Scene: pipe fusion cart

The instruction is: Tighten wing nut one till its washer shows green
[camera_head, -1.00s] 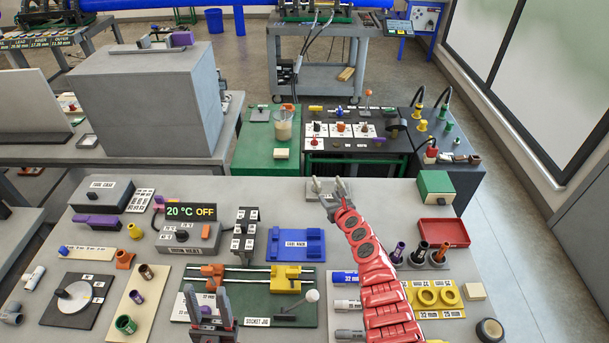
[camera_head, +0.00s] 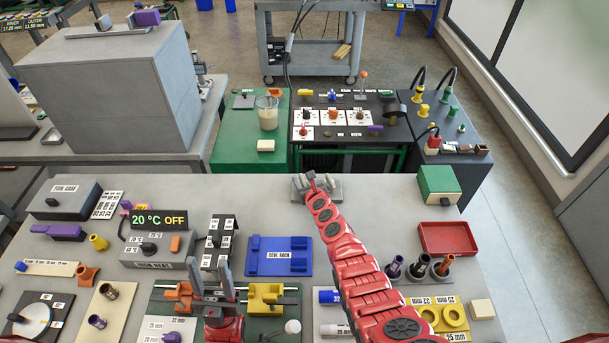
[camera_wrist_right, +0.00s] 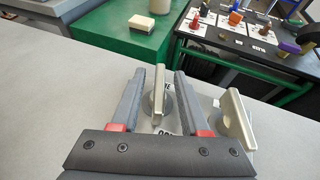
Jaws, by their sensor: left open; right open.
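The grey wing-nut plate (camera_head: 334,188) lies at the far edge of the table in the head view, partly covered by my right gripper (camera_head: 311,181). In the right wrist view, one metallic wing nut (camera_wrist_right: 158,92) stands upright between the two open fingers of my right gripper (camera_wrist_right: 171,78), with a gap on each side. A second wing nut (camera_wrist_right: 236,118) stands outside the right finger. Labels on the plate are partly hidden, so I cannot tell the nuts' numbers. No green shows around either nut.
A blue rack (camera_head: 279,262) and the heater with its "20 °C OFF" display (camera_head: 160,218) stand to the left. A red tray (camera_head: 447,238) and a green-topped box (camera_head: 438,180) are to the right. Bare tabletop surrounds the plate.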

